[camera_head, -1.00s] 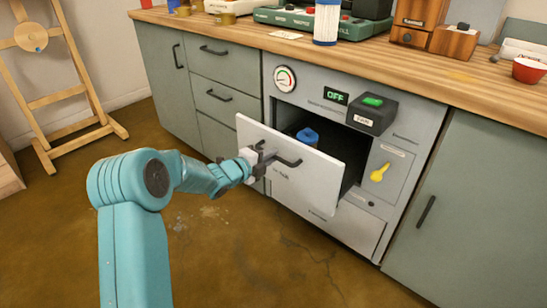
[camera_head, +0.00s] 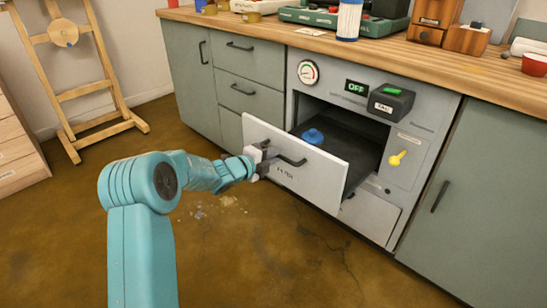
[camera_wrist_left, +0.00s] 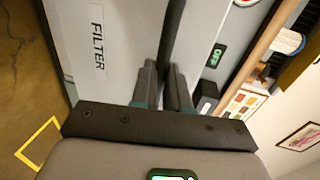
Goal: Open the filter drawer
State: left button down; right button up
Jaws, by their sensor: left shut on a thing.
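The filter drawer (camera_head: 312,176) is a white-fronted drawer in the grey machine (camera_head: 415,135) under the counter. It stands pulled out, with a dark cavity behind its front and a blue knob-like thing (camera_head: 313,136) inside. Its dark bar handle (camera_head: 291,160) is on the front. My left gripper (camera_head: 268,161) is at the left end of this handle. In the left wrist view the gripper (camera_wrist_left: 166,80) is shut on the dark handle bar (camera_wrist_left: 172,40), beside the FILTER label (camera_wrist_left: 98,38). My right gripper is not in view.
The machine carries a gauge (camera_head: 308,72), an OFF display (camera_head: 356,87), a black box with a green button (camera_head: 391,102) and a yellow key-like lever (camera_head: 398,158). A wooden easel (camera_head: 75,80) stands at the left.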

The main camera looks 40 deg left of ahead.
pick_arm(q)
jog(key=shift+s+a+r, duration=0.1)
jog(key=shift+s, duration=0.2)
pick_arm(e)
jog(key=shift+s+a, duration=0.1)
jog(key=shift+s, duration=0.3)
pick_arm(q)
jog(key=c, duration=1.1)
grip_release()
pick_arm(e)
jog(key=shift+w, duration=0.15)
pick_arm(q)
jog(key=p+v, duration=0.3)
jog(key=v, duration=1.3)
jog(key=shift+s, duration=0.1)
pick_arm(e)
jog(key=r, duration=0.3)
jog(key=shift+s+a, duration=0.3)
